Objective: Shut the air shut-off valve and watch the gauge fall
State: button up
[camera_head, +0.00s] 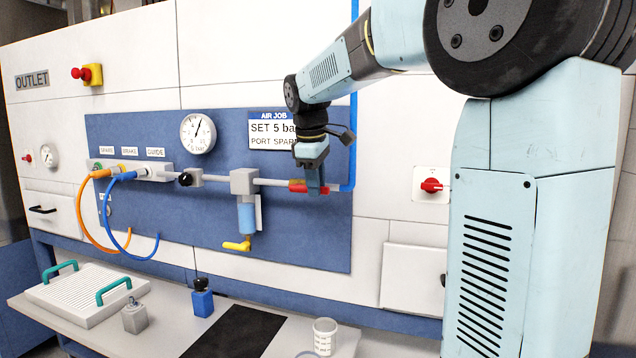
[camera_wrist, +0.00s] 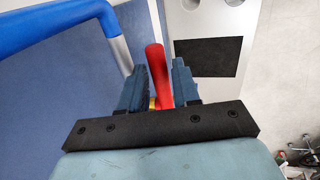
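The red lever of the shut-off valve (camera_head: 297,186) lies along the horizontal air pipe, near its right end. My gripper (camera_head: 314,190) reaches down over the lever from above. In the wrist view the red lever (camera_wrist: 159,75) stands between the two fingers of my gripper (camera_wrist: 161,88). The fingers are apart, with a narrow gap showing on the left; contact on the right cannot be told. The round pressure gauge (camera_head: 198,133) hangs on the blue panel to the left. Its dark needle points up and slightly right; the small numbers cannot be read.
A blue hose (camera_head: 354,100) runs down beside my gripper to the pipe end. The filter unit (camera_head: 246,215) with a yellow tap hangs left of the valve. A red switch (camera_head: 431,186) is on the right.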

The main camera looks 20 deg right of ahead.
jog(key=shift+c, duration=0.4)
grip_shut()
